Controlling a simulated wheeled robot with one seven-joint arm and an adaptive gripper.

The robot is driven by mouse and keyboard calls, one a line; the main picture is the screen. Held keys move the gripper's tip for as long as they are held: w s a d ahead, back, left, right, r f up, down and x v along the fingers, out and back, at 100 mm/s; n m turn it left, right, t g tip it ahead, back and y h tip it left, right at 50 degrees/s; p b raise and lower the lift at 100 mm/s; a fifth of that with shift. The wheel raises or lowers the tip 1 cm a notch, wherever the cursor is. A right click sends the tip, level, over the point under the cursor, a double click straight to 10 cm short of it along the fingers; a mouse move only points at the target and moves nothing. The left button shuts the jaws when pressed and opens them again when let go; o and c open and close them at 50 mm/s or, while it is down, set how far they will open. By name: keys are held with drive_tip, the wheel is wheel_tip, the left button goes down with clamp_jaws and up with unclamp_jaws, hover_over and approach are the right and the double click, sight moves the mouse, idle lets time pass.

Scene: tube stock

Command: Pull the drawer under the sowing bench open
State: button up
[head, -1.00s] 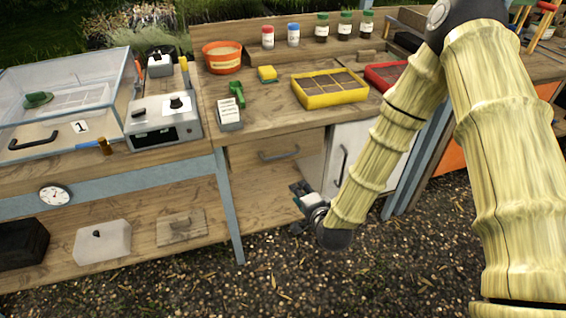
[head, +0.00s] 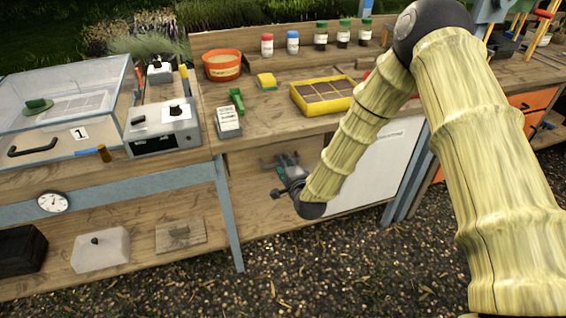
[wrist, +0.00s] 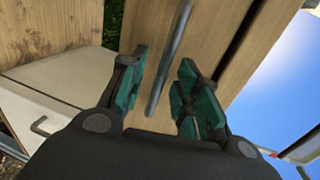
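The drawer (head: 240,158) is a plain wooden front under the sowing bench (head: 262,108). It looks closed in the head view, and my arm and gripper hide part of it. Its grey bar handle (wrist: 172,55) shows clearly in the wrist view. My gripper (head: 280,163) is at the drawer front in the head view. In the wrist view my gripper (wrist: 164,62) is open, with one green-padded finger on each side of the handle bar. A gap shows between the bar and each finger.
A white cabinet door (head: 375,170) is right of the drawer, partly behind my arm. A blue bench leg (head: 228,210) stands to the left. A yellow seed tray (head: 322,108) and a white packet (head: 228,127) sit on the bench top. Gravel ground (head: 330,260) in front is clear.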

drive_tip(key=shift+w+a+f, duration=0.1)
drive_tip(key=shift+w+a, duration=0.05)
drive_tip(key=shift+w, duration=0.45)
clamp_jaws()
drive_tip(key=shift+s, duration=0.2)
